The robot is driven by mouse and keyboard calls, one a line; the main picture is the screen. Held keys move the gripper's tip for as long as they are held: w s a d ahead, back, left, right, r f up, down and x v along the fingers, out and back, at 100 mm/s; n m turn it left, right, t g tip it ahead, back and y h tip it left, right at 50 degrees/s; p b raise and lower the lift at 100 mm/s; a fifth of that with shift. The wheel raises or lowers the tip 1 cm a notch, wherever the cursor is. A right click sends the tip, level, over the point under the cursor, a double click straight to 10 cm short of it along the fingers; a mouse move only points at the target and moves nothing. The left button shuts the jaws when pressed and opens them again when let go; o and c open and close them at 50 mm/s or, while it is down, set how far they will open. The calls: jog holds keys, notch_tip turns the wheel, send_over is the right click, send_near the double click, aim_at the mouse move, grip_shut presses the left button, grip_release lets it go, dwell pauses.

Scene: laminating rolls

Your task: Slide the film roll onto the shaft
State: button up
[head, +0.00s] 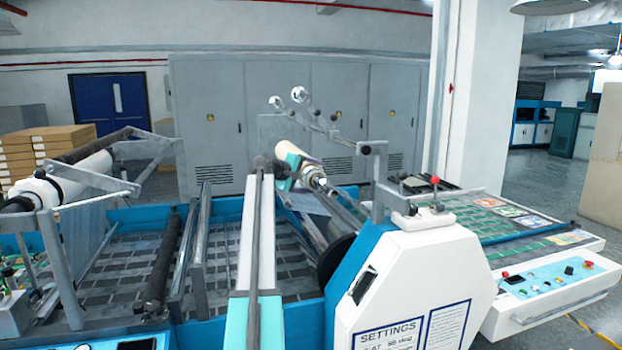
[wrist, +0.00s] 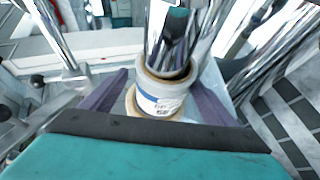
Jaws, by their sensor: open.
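The film roll (head: 288,150) is a cream and white cylinder at the centre of the head view, partly hidden by my gripper (head: 296,170). In the wrist view the film roll (wrist: 160,103) shows a printed label with a blue band and a tan core ring. A shiny metal shaft (wrist: 168,45) meets the roll's core end and appears to pass into it; how deep I cannot tell. My gripper (wrist: 158,86) is open, with one purple finger on each side of the roll. Contact with the roll is not clear. In the head view the shaft (head: 338,198) runs down toward the right.
The white and blue machine housing (head: 415,275) stands close at right. Metal rollers (head: 197,245) and a dark bar (head: 163,262) lie at left. An upright bracket (head: 376,180) rises beside the shaft. Grey cabinets (head: 290,90) stand behind.

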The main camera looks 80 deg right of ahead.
jog(key=shift+w+a+r+b, duration=0.15)
jog(key=shift+w+a+b, duration=0.2)
jog(key=shift+a, duration=0.3)
jog(key=b+v, duration=0.4)
jog(key=v, duration=0.8)
jog(key=shift+r, duration=0.2)
jog(key=shift+a, duration=0.1)
